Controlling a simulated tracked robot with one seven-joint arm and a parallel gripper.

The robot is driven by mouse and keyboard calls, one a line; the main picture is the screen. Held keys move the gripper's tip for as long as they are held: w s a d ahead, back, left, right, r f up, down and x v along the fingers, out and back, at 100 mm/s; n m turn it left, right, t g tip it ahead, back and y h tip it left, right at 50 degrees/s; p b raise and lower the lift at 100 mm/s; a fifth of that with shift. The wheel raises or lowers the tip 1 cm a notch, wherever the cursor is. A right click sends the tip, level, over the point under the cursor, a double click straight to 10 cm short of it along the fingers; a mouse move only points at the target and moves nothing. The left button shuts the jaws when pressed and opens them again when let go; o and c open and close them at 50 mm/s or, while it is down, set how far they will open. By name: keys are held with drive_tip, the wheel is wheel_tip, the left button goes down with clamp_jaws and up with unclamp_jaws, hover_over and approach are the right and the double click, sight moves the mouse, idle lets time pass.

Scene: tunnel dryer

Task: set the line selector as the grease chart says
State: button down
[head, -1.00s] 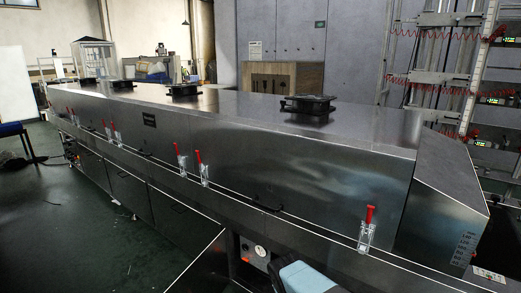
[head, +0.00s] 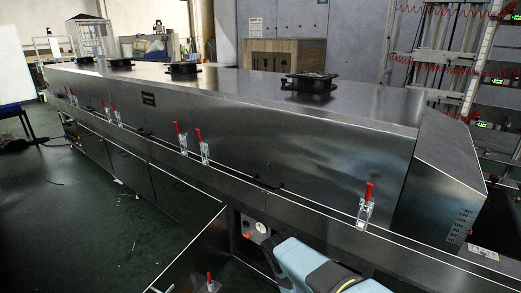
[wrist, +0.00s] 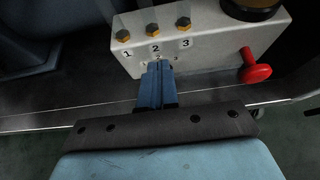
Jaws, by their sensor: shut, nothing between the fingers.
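In the wrist view a pale grey box (wrist: 205,45) carries several brass fittings in a row above the painted numbers 1, 2 and 3. A red knob (wrist: 257,70) sticks out at its right side. My gripper (wrist: 158,66) is shut and empty, its fingertips right at the box's front face just below the number 2. The fingers hide what lies behind them, so I cannot tell how the selector points. In the head view a box with a round white dial (head: 261,227) shows under the dryer. I cannot make out a grease chart for certain.
The long steel tunnel dryer (head: 300,150) fills the head view, with red-handled clamps along its lower edge. A panel (head: 193,250) stands out at the bottom, left of the opening. Small labels (head: 460,226) on the dryer's right end are too small to read.

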drive_tip(key=shift+r, duration=0.3)
drive_tip(key=s+a, duration=0.2)
drive_tip(key=s, duration=0.1)
drive_tip(key=s+a, duration=0.1)
drive_tip(key=shift+s+a, duration=0.25)
drive_tip(key=shift+s, duration=0.1)
